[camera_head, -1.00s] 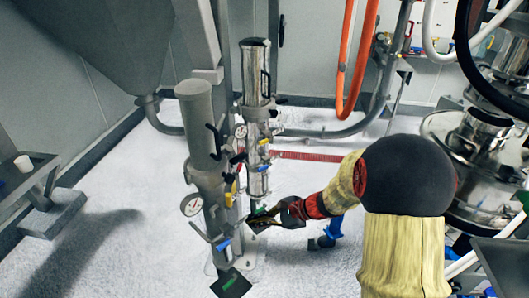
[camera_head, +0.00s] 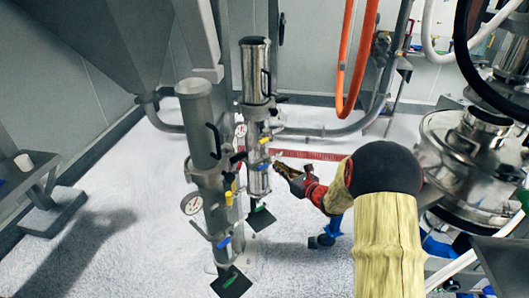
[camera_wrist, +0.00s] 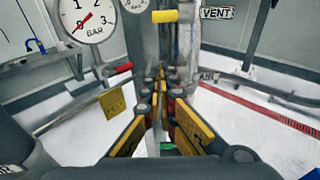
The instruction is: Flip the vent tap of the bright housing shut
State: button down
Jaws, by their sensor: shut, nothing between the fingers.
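The bright housing (camera_head: 256,92) is a shiny steel cylinder standing behind a dull grey housing (camera_head: 197,118) in the head view. Small yellow handles (camera_head: 264,140) sit on its lower right side. In the wrist view a yellow handle (camera_wrist: 172,16) lies crosswise above the fingers, left of a VENT label (camera_wrist: 216,13); I cannot tell for certain that it is the vent tap. My gripper (camera_head: 278,166) is shut and empty, just right of the bright housing's lower part. In the wrist view the gripper (camera_wrist: 160,78) points at the pipework below the yellow handle, with no clear contact.
The grey housing carries a pressure gauge (camera_head: 191,204) and a blue handle (camera_head: 223,243). White floor (camera_head: 130,180) is open at left.

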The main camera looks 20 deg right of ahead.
aim_at(263, 140)
jog(key=b+x, duration=0.3)
jog(key=x, duration=0.7)
jog(key=r, duration=0.4)
jog(key=shift+s, duration=0.35)
jog(key=shift+w+d+r, duration=0.1)
jog(key=shift+r, duration=0.05)
jog(key=shift+r+m+p, duration=0.1)
jog(key=shift+m+p, duration=0.3)
jog(key=shift+p, duration=0.1)
